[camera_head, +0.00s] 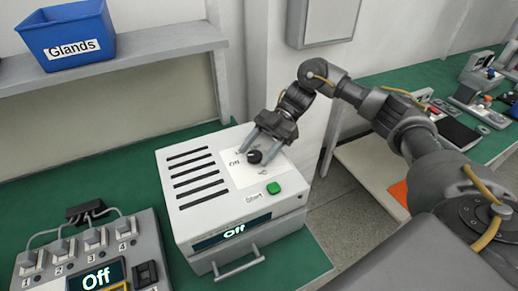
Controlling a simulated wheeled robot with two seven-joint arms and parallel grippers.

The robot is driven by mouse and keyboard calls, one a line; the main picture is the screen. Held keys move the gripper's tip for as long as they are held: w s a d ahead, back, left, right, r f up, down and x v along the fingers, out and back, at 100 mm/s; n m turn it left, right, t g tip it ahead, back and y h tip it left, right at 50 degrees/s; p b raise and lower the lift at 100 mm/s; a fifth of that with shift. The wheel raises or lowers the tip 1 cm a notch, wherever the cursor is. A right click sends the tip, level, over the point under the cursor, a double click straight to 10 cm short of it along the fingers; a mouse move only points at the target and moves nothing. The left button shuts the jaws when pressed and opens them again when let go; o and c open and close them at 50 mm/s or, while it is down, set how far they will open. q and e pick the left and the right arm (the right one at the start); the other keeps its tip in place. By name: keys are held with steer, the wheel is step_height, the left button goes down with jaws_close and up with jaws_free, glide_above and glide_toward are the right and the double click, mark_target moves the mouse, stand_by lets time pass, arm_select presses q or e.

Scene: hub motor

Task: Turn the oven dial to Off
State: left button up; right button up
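The oven (190,211) is a white box with dark vent slots on top, a front handle and a front display that reads "Off". Its black dial (255,156) sits on a white label panel (240,175) on the top face. My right gripper (257,150) reaches down from the upper right, with its two fingers spread on either side of the dial. I cannot tell whether the fingers touch the dial. The dial's pointer direction is too small to read. My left gripper is not in view.
A green start button (273,188) is on the oven top near the dial. A control box (95,250) with several numbered switches and an "Off" display stands at lower left. A blue "Glands" bin (68,35) sits on a shelf. Green bench top (130,165) is clear behind.

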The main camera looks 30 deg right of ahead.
steer(key=shift+d, duration=0.1)
steer(key=b+v, duration=0.2)
steer(key=v, duration=0.3)
steer(key=shift+w+d+r, duration=0.15)
steer(key=shift+d, duration=0.15)
steer(key=shift+v, duration=2.5)
